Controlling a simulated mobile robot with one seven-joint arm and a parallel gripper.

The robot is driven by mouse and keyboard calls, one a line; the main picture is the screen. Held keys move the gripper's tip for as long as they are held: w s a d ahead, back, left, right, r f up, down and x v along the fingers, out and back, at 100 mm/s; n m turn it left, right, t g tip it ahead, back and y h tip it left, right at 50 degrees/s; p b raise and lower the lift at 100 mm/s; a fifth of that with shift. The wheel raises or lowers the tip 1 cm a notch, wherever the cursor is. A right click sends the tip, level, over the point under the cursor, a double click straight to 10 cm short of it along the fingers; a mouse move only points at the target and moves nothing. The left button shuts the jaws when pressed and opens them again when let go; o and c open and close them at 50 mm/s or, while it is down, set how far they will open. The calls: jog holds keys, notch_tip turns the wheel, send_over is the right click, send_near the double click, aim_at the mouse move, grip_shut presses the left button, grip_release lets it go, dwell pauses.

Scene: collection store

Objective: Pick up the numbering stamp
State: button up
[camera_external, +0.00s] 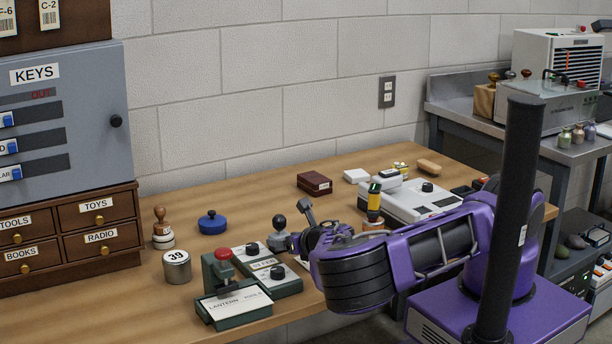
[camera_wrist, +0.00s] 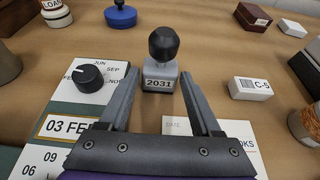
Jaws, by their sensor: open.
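The numbering stamp (camera_wrist: 160,72) is a small grey block with a black ball knob and the number 2031 on its front. It stands upright on the wooden table, and it also shows in the external view (camera_external: 280,239), just left of my gripper (camera_external: 296,225). In the wrist view my gripper (camera_wrist: 160,78) is open and empty. Its two fingers reach toward the stamp, one tip on either side of its lower front. I cannot tell whether the tips are beside the block or just short of it.
Green dial devices (camera_external: 268,275) and a green stamp press with a red knob (camera_external: 222,260) stand close to the left. Bare table lies behind the stamp.

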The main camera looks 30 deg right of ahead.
jog(key=x, duration=0.6)
jog(key=shift+b, duration=0.35)
grip_shut()
